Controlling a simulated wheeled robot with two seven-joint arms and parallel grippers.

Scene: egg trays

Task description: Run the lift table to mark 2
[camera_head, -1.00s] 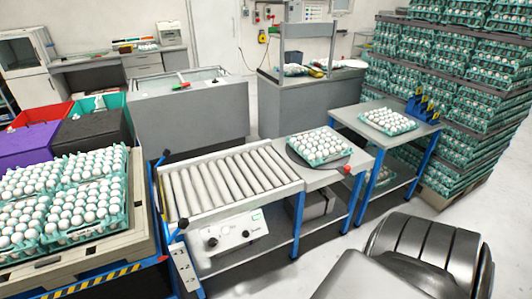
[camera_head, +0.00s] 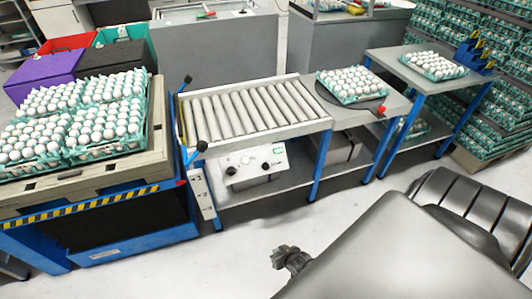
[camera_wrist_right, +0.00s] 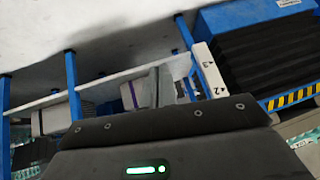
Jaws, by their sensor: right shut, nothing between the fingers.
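The lift table (camera_head: 140,223) stands at the left, with a blue frame, black bellows and a yellow-and-black striped edge. It carries a pallet (camera_head: 150,165) of egg trays (camera_head: 75,115). A red tip (camera_head: 181,184) shows at its right corner, beside a white marked post (camera_head: 203,195). In the right wrist view this post (camera_wrist_right: 209,75) shows marks 2 and 3; the head view is too small to read the tip's level exactly. A blue lever with a black knob (camera_head: 201,146) rises near the post. My right gripper (camera_head: 288,260) is shut and empty, over the floor, apart from the table. My left gripper is out of view.
A roller conveyor (camera_head: 250,112) with a control panel (camera_head: 255,163) stands right of the lift table. Beyond it are an egg tray (camera_head: 350,86) on a round plate and a side table (camera_head: 410,70). Stacked trays (camera_head: 490,110) stand far right. Floor in front is clear.

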